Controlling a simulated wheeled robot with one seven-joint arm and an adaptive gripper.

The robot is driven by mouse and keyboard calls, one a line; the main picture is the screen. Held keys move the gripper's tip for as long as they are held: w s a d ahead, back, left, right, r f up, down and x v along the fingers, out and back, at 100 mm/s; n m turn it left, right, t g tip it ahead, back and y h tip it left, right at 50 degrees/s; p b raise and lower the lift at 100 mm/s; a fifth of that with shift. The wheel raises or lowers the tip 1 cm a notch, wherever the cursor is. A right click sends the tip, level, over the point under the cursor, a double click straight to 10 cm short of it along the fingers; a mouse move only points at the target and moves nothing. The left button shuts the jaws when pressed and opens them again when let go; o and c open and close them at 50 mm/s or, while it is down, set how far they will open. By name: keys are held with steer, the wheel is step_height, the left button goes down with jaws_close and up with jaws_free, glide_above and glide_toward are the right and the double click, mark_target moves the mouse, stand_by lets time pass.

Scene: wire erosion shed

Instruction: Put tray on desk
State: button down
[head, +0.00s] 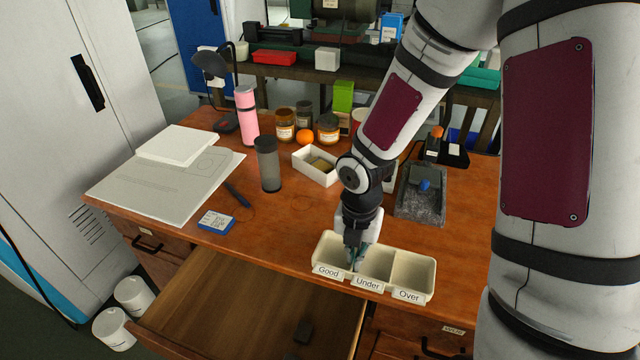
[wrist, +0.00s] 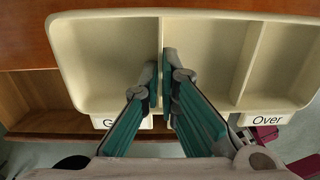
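The cream tray (head: 420,272) has three empty-looking compartments labelled Good, Under and Over. It is level at the desk's front edge, and its front side reaches past that edge. I cannot tell whether it rests on the desk (head: 285,225) or hangs just above it. My gripper (head: 355,262) points down into the tray. In the wrist view, the fingers (wrist: 160,75) are close together, one on each side of the divider between Good and Under, and look shut on it. The tray (wrist: 100,50) fills most of that view.
An open drawer (head: 240,310) is below the desk front, with a small dark block (head: 303,332) inside. A grey tumbler (head: 267,165), pink bottle (head: 246,115), white box (head: 310,170), orange (head: 305,137) and grey stone plate (head: 420,205) stand farther back.

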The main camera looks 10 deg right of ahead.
steer(key=w, duration=0.5)
steer(key=w+f, duration=0.1)
steer(key=w, duration=0.4)
steer(key=w+b, duration=0.1)
steer(key=w, duration=0.4)
steer(key=shift+w+d+f, duration=0.25)
steer(key=shift+d, duration=0.05)
steer(key=shift+w+f, duration=0.1)
steer(key=shift+f, duration=1.65)
steer(key=shift+f, duration=0.1)
steer(key=shift+f, duration=0.1)
steer(key=c, duration=1.8)
jaws_free()
